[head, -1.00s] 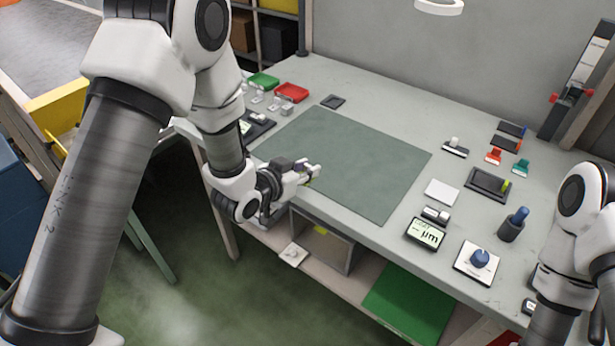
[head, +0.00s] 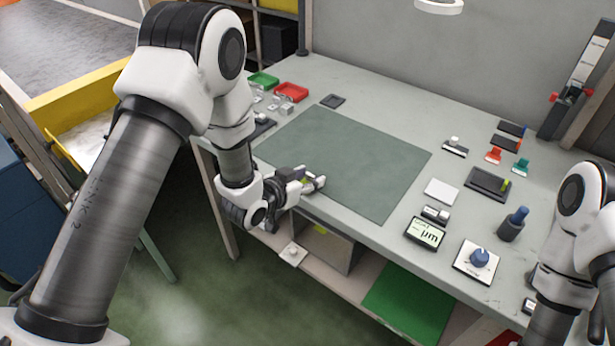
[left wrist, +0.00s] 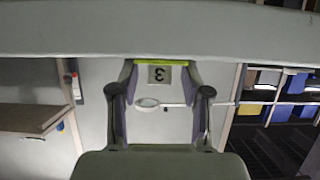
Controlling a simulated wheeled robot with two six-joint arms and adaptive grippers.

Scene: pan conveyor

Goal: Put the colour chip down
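My left gripper (head: 316,183) is over the front left edge of the grey-green mat (head: 350,150) on the bench. In the left wrist view, its two fingers stand apart on either side of a thin yellow-green strip (left wrist: 160,62), which I take to be the colour chip. A grey patch with an upside-down 3 shows just below the strip. The fingers appear shut on the chip. In the head view the chip is mostly hidden by the fingers, with a yellow-green spot visible. My right gripper is outside the views.
Green (head: 263,80) and red (head: 291,92) trays stand at the back left. A white square (head: 441,191), a µm display (head: 427,233), a blue-knobbed box (head: 478,260) and a dark holder (head: 511,228) stand right of the mat. The mat's middle is clear.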

